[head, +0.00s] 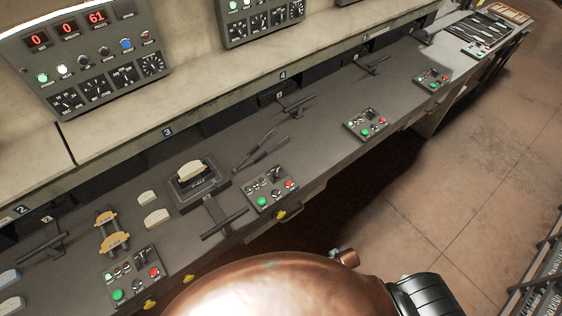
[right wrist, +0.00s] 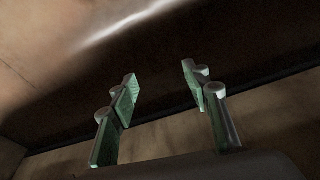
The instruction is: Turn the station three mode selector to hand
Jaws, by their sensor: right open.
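The number 3 plate (head: 167,132) is on the ledge edge above a bench stretch with a dark fixture (head: 196,184) holding a pale brake shoe. Right of that fixture is a small grey control panel (head: 270,187) with a green button, a red button and several small dark knobs. The knobs are too small to tell which is the mode selector or where it points. My right gripper (right wrist: 158,80) shows only in the right wrist view, open and empty, its green-padded fingers apart below a dark surface. No gripper shows in the head view.
Similar panels stand along the bench, at lower left (head: 132,277) and farther right (head: 365,124). A display cabinet (head: 85,55) is above. The brown floor (head: 450,190) is open at right.

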